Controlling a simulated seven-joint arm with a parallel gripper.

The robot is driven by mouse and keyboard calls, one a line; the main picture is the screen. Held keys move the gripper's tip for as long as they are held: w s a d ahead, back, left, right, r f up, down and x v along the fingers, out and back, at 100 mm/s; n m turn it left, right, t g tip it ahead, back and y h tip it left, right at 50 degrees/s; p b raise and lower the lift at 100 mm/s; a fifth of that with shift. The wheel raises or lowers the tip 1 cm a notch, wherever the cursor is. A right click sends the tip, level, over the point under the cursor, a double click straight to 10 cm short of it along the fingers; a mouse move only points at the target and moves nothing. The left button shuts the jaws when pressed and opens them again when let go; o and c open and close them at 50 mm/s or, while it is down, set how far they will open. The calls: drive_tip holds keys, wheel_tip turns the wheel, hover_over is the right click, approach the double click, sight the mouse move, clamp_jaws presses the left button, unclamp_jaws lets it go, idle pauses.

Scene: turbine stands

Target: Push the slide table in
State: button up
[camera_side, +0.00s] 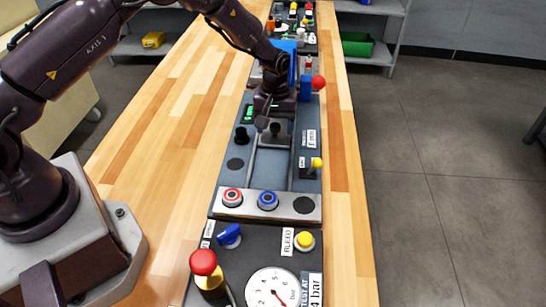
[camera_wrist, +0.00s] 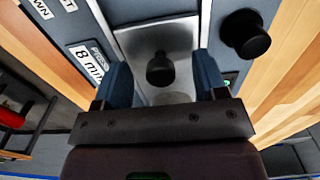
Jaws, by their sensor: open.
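The slide table (camera_side: 284,139) is a grey metal plate on a long channel in the blue-grey panel, at the channel's far end in the side view. A black knob stands on it. In the wrist view the plate (camera_wrist: 190,40) is brushed metal, with the black knob (camera_wrist: 160,68) near the middle. My gripper (camera_side: 267,121) is above the far part of the slide table. In the wrist view its two blue-grey fingers (camera_wrist: 162,82) are open, one on each side of the knob, with gaps between. Whether the fingertips reach down to the plate cannot be told.
A red-ringed button (camera_side: 232,197) and a blue button (camera_side: 268,200) sit at the channel's near end. A yellow-tipped lever (camera_side: 316,164) is on the right, a red ball knob (camera_side: 319,82) farther back. A black knob (camera_wrist: 246,36) stands near my fingers. A gauge (camera_side: 272,290) is nearest.

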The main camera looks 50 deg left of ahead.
drive_tip(key=shift+r, duration=3.5)
drive_tip(key=shift+m, duration=0.3)
drive_tip(key=shift+s+f+m+g, duration=0.2)
drive_tip(key=shift+s+f+m, duration=0.1)
drive_tip(key=shift+s, duration=0.25)
drive_tip(key=shift+s+f+m+g, duration=0.2)
drive_tip(key=shift+s+f, duration=0.05)
drive_tip(key=shift+s, duration=0.3)
drive_tip(key=s+d+r+m+t, duration=0.2)
drive_tip(key=s+r+m+t, duration=0.4)
drive_tip(key=s+r, duration=1.9)
drive_tip(key=shift+s+d+m, duration=0.2)
drive_tip(key=shift+s+m, duration=0.5)
drive_tip(key=shift+s, duration=0.45)
